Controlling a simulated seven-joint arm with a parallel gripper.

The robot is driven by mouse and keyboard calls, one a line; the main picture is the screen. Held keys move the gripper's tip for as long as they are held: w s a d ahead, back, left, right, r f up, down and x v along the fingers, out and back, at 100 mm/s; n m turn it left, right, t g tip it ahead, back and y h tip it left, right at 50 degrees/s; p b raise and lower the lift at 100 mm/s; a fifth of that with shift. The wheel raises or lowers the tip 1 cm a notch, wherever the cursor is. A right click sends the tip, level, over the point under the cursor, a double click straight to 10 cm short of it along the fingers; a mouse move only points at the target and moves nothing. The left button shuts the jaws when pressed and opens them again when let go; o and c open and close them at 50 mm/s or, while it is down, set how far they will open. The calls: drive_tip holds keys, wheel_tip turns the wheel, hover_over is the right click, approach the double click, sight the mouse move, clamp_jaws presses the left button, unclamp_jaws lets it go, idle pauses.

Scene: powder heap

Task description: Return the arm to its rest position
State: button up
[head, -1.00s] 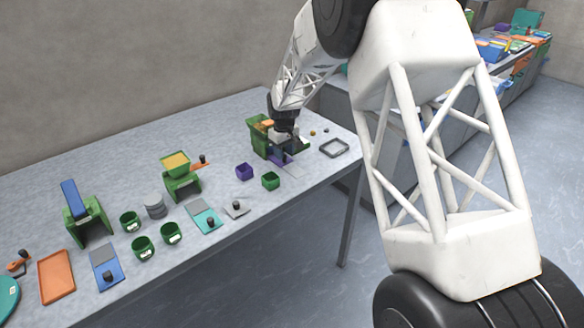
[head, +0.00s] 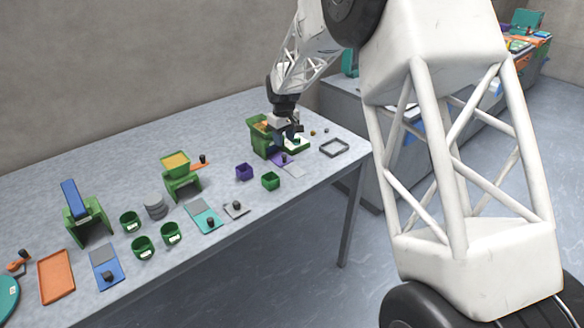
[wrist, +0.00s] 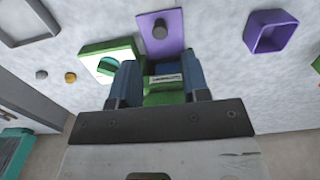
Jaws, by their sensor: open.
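My gripper (head: 297,128) is at the far right part of the grey table, just above a green box-shaped holder (head: 258,136) with orange contents at its top. In the wrist view my gripper (wrist: 160,80) has its two blue-grey fingers apart, with a green labelled surface (wrist: 165,92) visible between them. I cannot tell how far below the fingers that surface lies. A purple plate with a dark knob (wrist: 160,32) lies beyond the fingertips.
Green stands, several cups, an orange tray (head: 56,276) and small plates fill the table's left. The air above the table is mostly free.

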idle(0.4)
drive_tip(key=shift+s+d+r, duration=0.15)
drive_tip(key=shift+d+r, duration=0.05)
drive_tip(key=shift+r, duration=0.1)
drive_tip(key=s+d+r+m+t, duration=0.1)
drive_tip(key=s+d+r+m, duration=0.1)
drive_tip(key=s+d+r, duration=0.9)
drive_tip(key=s+d+r+m, duration=0.3)
drive_tip(key=s+d+r, duration=0.4)
drive_tip(key=s, duration=0.6)
drive_tip(key=s+d+m, duration=0.1)
drive_tip(key=s+d, duration=0.2)
drive_tip(key=s, duration=0.6)
drive_tip(key=s+d+f+m+t, duration=0.1)
drive_tip(key=s+d, duration=0.3)
drive_tip(key=s, duration=0.6)
drive_tip(key=s+d+f+m, duration=0.1)
drive_tip(key=s+d, duration=0.3)
drive_tip(key=s, duration=0.6)
drive_tip(key=shift+m+t, duration=0.3)
drive_tip(key=shift+m, duration=0.3)
